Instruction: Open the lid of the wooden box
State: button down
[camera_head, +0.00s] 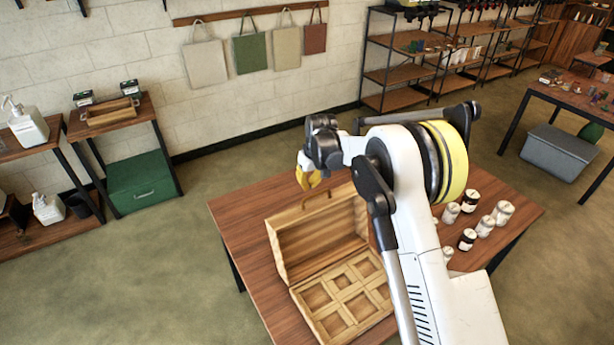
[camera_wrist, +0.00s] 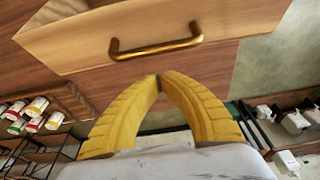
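The wooden box (camera_head: 352,311) stands on the brown table with its lid (camera_head: 322,237) raised steeply, so the square compartments inside are in view. The brass handle (camera_head: 316,199) sits at the lid's upper edge. In the wrist view the handle (camera_wrist: 155,48) is on the wooden lid face (camera_wrist: 225,22), just beyond the fingertips. My gripper (camera_head: 308,181) is above and behind the lid's top edge. Its yellow fingers (camera_wrist: 160,79) meet at the tips with nothing between them, apart from the handle. My arm hides part of the box's right side.
Several white and dark jars (camera_head: 484,226) stand on the right of the table (camera_head: 245,240). A shelf unit with a green bin (camera_head: 141,181) is at the left. A grey tub (camera_head: 560,152) lies on the floor at the right. The table's left part is clear.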

jog(key=shift+s+d+r, duration=0.15)
jog(key=shift+s+d, duration=0.45)
jog(key=shift+s, duration=0.3)
jog(key=shift+r, duration=0.1)
jog(key=s+d+r+t+y+b, duration=0.2)
jog(key=s+d, duration=0.3)
jog(key=s, duration=0.3)
jog(key=shift+s+d+r+t+b, duration=0.4)
jog(key=shift+r+t+b, duration=0.25)
jog(key=shift+b, duration=0.25)
jog(key=shift+w, duration=0.1)
